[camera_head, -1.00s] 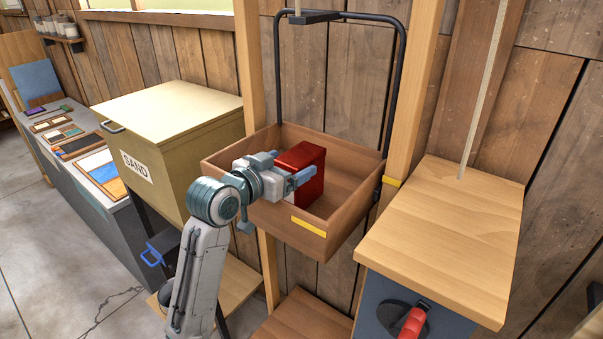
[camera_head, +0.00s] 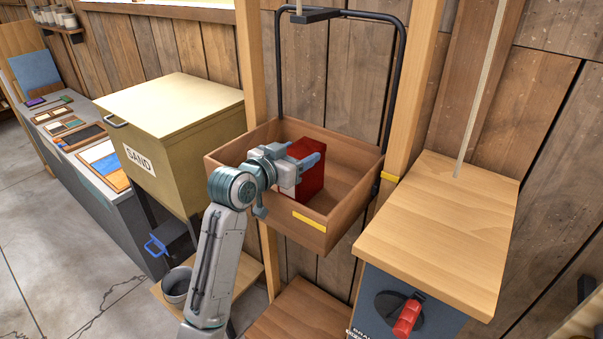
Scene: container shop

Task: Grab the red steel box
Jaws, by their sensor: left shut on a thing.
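The red steel box (camera_head: 313,180) stands in a hanging wooden tray (camera_head: 344,223) with a yellow strip on its front. My left gripper (camera_head: 304,166) reaches over the tray's left front wall and is shut on the red box, with its fingers across the box's near side. The gripper hides part of the box, and I cannot tell whether the box touches the tray floor. My right gripper does not show.
A yellowish sand bin (camera_head: 170,125) stands left of the tray. A wooden-topped cabinet (camera_head: 440,230) with a red handle (camera_head: 407,319) stands at right. A black frame (camera_head: 399,90) rises around the tray's back, and wooden posts flank it.

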